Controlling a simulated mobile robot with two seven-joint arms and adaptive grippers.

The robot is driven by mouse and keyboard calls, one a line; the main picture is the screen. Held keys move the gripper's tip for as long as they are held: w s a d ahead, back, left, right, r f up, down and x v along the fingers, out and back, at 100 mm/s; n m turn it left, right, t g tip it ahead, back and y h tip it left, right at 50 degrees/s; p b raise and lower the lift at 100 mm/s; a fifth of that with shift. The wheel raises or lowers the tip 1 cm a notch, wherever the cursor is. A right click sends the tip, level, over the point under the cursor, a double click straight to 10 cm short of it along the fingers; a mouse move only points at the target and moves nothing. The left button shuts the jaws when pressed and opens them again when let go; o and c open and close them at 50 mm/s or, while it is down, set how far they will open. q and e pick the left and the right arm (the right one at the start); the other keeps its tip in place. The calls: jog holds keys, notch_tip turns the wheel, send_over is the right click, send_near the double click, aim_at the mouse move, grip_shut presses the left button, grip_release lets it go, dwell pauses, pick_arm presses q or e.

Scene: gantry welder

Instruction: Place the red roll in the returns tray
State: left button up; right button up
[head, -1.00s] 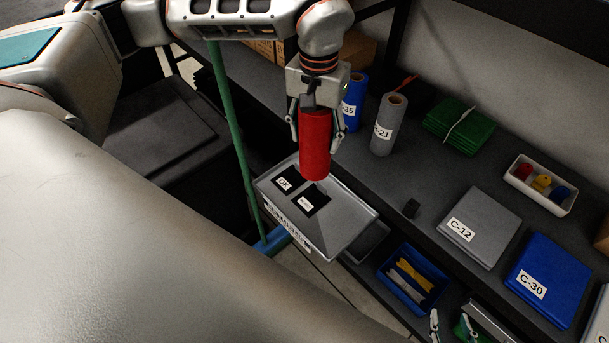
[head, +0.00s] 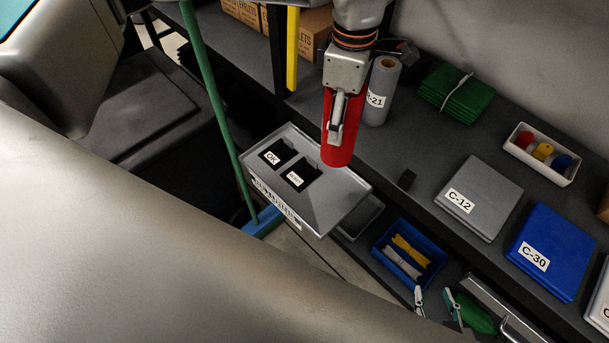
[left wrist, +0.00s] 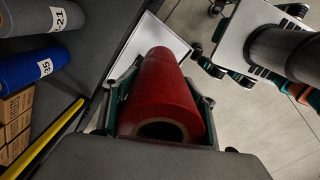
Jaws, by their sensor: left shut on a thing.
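The red roll (head: 341,140) is held upright in my left gripper (head: 338,122), whose fingers close on its sides. In the left wrist view the red roll (left wrist: 165,95) lies between the fingers, its hollow end toward the camera. In the head view its lower end appears over the far edge of the grey tray (head: 330,208); the gap in height is hard to judge. The tray has a front label, hard to read, and two black patches, one marked OK. My right gripper (head: 436,303) is low at the bottom right, fingers apart, nothing seen between them.
A grey roll (head: 381,92) stands on the shelf behind the red roll. Grey case C-12 (head: 478,205), blue case C-30 (head: 545,255) and a green stack (head: 456,92) lie to the right. A blue bin (head: 430,262) sits lower. A green pole (head: 208,85) rises left of the tray.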

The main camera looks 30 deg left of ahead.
pick_arm(q)
notch_tip(320, 180, down, 20)
jog(key=shift+b, duration=0.3)
dwell(0.3)
jog(key=shift+d+f, duration=0.1)
jog(key=o, duration=1.6)
notch_tip(320, 180, up, 12)
jog(key=shift+r, duration=0.1)
